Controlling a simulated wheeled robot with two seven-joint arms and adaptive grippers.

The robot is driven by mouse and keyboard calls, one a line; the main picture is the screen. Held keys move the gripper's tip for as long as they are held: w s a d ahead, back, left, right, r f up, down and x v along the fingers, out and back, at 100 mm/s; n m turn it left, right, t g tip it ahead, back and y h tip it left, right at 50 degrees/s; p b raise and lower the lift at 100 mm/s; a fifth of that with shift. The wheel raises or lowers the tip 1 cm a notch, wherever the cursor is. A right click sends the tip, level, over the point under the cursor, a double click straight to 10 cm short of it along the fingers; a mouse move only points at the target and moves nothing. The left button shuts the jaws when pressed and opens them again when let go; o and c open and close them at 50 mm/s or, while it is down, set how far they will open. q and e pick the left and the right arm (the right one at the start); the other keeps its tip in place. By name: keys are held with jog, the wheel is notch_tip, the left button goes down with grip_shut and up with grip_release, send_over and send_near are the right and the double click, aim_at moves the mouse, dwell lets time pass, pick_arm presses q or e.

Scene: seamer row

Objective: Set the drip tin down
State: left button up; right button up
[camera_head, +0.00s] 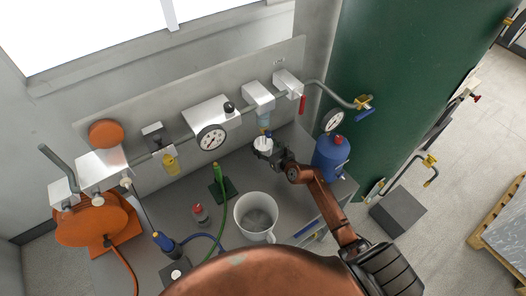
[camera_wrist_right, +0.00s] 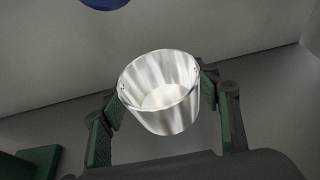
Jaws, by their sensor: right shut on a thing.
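The drip tin is a small, shiny, open metal cup (camera_wrist_right: 160,98), held between the two green-padded fingers of my right gripper (camera_wrist_right: 160,105) in the right wrist view. It looks empty inside. In the head view the tin (camera_head: 263,145) shows as a small pale cup at the tip of my right gripper (camera_head: 268,152), below the filter bowl on the wall panel. I cannot tell whether its base touches the bench. My left gripper is not in view.
A large white pail (camera_head: 241,214) stands on the grey bench near my arm. A blue bottle (camera_head: 331,160) is right of the gripper. Gauges and pipes line the panel (camera_head: 150,106).

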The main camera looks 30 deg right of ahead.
aim_at(263, 149)
jog(key=shift+w+f, duration=0.3)
jog(key=shift+f, duration=0.15)
notch_tip(263, 149, down, 3)
jog(key=shift+b, duration=0.8)
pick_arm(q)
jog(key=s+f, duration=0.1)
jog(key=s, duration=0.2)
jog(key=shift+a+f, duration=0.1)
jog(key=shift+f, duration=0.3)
pick_arm(e)
jog(key=shift+r, duration=0.15)
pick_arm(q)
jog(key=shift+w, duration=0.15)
pick_arm(e)
jog(key=shift+f, duration=0.2)
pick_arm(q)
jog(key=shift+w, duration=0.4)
pick_arm(e)
jog(key=o, duration=1.2)
jog(key=shift+o, duration=0.2)
jog(key=shift+r, duration=0.1)
